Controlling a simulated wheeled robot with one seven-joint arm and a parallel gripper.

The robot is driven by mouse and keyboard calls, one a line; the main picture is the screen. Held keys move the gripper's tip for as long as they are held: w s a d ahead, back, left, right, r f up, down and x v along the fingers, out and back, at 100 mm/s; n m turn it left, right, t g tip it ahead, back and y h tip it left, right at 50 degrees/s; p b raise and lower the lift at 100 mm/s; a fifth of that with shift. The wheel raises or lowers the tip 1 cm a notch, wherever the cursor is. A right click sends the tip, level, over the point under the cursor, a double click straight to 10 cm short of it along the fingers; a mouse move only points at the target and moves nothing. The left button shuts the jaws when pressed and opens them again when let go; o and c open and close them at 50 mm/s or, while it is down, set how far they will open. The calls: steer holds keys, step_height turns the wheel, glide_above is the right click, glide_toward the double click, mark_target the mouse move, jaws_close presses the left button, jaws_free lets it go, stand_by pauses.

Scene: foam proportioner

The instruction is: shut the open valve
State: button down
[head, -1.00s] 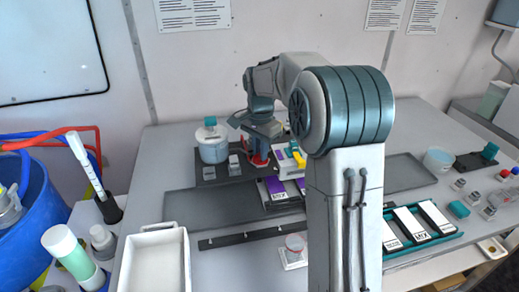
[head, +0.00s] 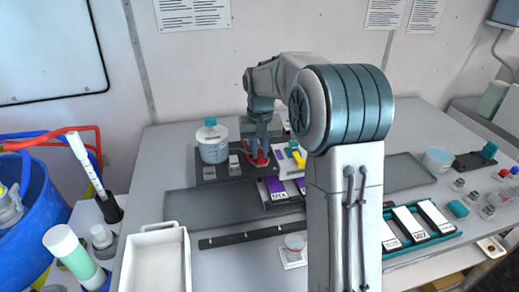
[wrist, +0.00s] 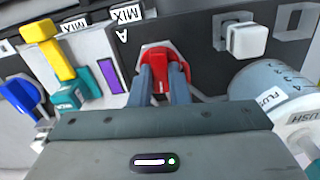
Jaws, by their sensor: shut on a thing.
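The red valve handle (wrist: 165,62) sits on a dark panel marked A, at top centre in the wrist view. In the head view the red valve (head: 262,161) shows partly behind my gripper (head: 257,152). My gripper (wrist: 166,84) has its two fingers on either side of the red handle and is shut on it. A yellow lever (wrist: 50,48) on a teal valve body (wrist: 72,98) stands to the left in the wrist view. A blue lever (wrist: 20,94) is at the far left. The fingers hide part of the red handle.
A clear tank marked FLUSH (wrist: 272,92) stands close to the right of my gripper; the head view shows it with a teal cap (head: 212,142). A white knob (wrist: 247,40) is near it. A white tray (head: 154,262) and a teal rack (head: 448,234) stand nearer the front.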

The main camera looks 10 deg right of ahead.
mark_target(260, 154)
steer(key=shift+r+n, duration=0.1)
steer(key=shift+n, duration=0.5)
steer(key=c, duration=1.4)
jaws_free()
step_height(260, 154, up, 14)
steer(key=shift+f+b, duration=0.15)
steer(key=shift+b, duration=0.2)
